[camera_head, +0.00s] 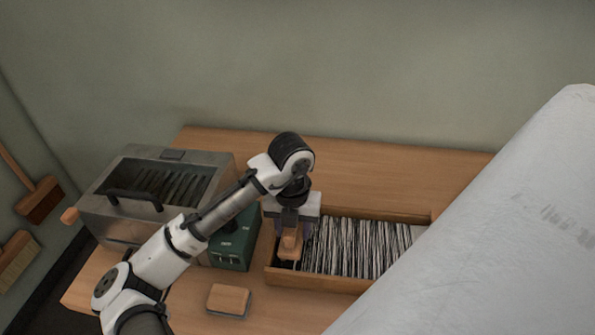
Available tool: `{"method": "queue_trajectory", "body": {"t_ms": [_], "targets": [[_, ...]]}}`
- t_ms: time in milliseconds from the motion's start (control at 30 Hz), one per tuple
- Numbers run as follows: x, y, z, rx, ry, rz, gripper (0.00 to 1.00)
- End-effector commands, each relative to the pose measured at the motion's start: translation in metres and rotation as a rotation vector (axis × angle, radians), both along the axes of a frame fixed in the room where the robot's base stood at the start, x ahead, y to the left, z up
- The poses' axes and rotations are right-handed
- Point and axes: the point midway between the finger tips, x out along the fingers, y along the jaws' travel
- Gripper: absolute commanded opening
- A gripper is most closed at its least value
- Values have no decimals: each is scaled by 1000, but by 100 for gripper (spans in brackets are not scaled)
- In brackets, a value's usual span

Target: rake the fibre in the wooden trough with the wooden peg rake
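The wooden trough (318,282) sits on the bench, filled with black and white striped fibre (350,247) lying in upright strands. My gripper (291,232) points down over the trough's left end. A light wooden piece (290,246), seemingly the wooden peg rake, is between its fingers, at the left edge of the fibre. The gripper appears shut on it. The rake's pegs are not visible, so I cannot tell whether they touch the fibre. The trough's right end is hidden behind a large pale shape.
A metal box with a handle (130,204) stands at the left, beside a green box (231,250). A small wooden block (229,299) lies on the bench (370,175) in front. Brushes (40,200) hang on the left wall. The bench behind the trough is clear.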

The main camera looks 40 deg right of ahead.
Motion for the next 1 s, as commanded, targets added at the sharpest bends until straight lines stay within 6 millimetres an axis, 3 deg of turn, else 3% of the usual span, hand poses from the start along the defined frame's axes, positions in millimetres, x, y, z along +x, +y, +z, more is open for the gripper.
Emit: {"method": "queue_trajectory", "body": {"t_ms": [467,1000], "targets": [[2,1,1,3,-3,2,16],[-65,-56,2,1,1,-3,16]]}}
